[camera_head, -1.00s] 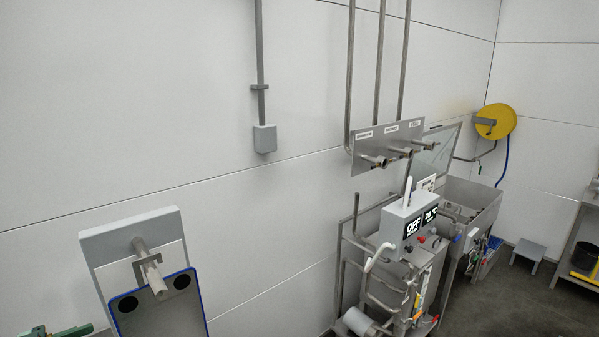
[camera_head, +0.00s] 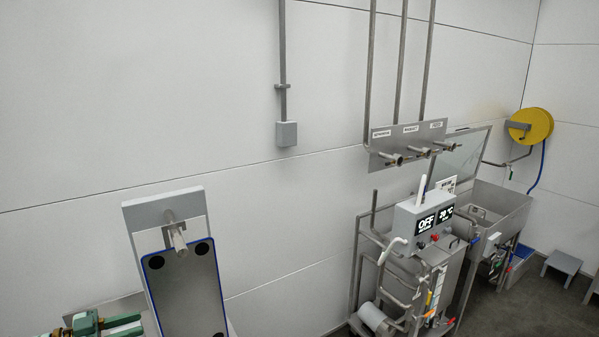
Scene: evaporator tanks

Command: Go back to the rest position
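My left gripper (camera_head: 122,326) shows at the bottom left edge of the head view. It is green, with two fingers pointing right and a gap between them, so it looks open and empty. It is left of a tall panel with a blue edge (camera_head: 195,290), which hangs on a grey backing with a metal peg (camera_head: 176,237). I cannot tell whether the gripper is near or far from that panel in depth. My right gripper is not in view.
At the right stands a steel unit with a grey control box (camera_head: 408,222) reading OFF. A pipe plate with several valves (camera_head: 408,146) is on the wall above it. A yellow hose reel (camera_head: 530,126), a sink (camera_head: 495,210) and a small stool (camera_head: 562,264) are farther right.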

